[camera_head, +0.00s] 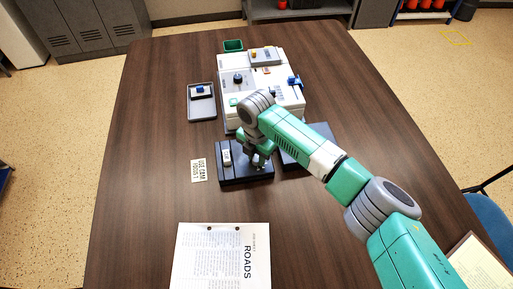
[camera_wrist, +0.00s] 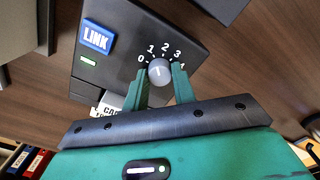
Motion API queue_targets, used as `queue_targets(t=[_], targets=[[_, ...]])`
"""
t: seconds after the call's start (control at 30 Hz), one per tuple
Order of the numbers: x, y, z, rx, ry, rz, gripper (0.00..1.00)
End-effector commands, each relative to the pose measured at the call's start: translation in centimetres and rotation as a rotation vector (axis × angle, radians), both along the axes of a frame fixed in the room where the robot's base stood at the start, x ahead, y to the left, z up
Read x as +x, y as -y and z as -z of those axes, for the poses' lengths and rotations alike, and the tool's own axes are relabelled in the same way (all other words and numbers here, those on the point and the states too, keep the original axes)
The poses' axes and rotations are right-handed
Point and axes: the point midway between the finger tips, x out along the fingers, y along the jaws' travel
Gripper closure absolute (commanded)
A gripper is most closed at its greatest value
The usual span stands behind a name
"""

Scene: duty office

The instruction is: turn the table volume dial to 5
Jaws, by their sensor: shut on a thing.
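The volume dial (camera_wrist: 158,71) is a round grey knob on a black desk unit (camera_wrist: 120,38), with white numbers 0 to 4 readable around it. No 5 is visible in the wrist view. A pale mark on the knob points roughly up, towards 1 and 2; its exact setting is hard to tell. My gripper (camera_wrist: 161,76) has one green finger on each side of the knob and is shut on it. In the head view my gripper (camera_head: 260,163) is over the right part of the black unit (camera_head: 240,177), and the dial is not clear there.
A second dark unit (camera_head: 291,158) stands close on the right. A white console (camera_head: 235,100) and grey tray (camera_head: 202,112) stand behind; papers (camera_head: 222,258) lie in front.

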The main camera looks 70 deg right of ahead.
Motion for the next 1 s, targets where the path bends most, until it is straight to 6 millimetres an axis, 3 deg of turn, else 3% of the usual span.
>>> queue_targets(t=[0.03,1.0], targets=[[0.00,-0.23,-1.02,0.006,-0.002,0.038,0.97],[0.06,-0.08,-0.34,0.001,-0.002,0.959,0.97]])
